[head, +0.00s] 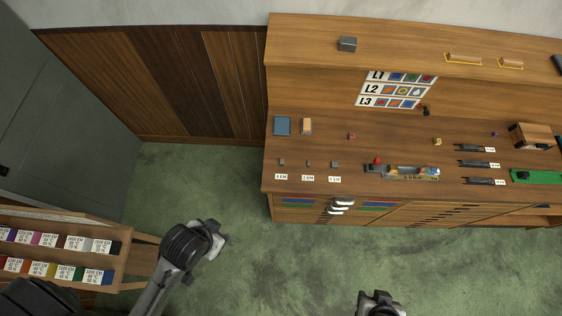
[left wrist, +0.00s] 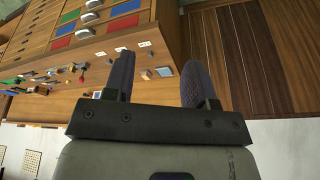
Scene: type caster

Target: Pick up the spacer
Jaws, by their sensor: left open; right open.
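Three small grey blocks, which look like the spacers, stand in a row near the front left of the wooden worktop: a left one (head: 282,161), a middle one (head: 308,163) and a right one (head: 334,164). Each has a white label in front; the lettering is too small to read surely. My left gripper (head: 220,240) is open and empty over the floor, in front and left of the bench. In the left wrist view its two fingers (left wrist: 158,62) are spread, with small blocks on the worktop seen beyond. My right gripper (head: 378,298) is open at the bottom edge, away from the bench.
A blue tray (head: 282,125) and a tan block (head: 306,126) lie behind the blocks. A brass and grey device (head: 402,172) stands to their right. A rack of labelled colour boxes (head: 60,255) stands at lower left. Green floor (head: 290,260) is open before the bench.

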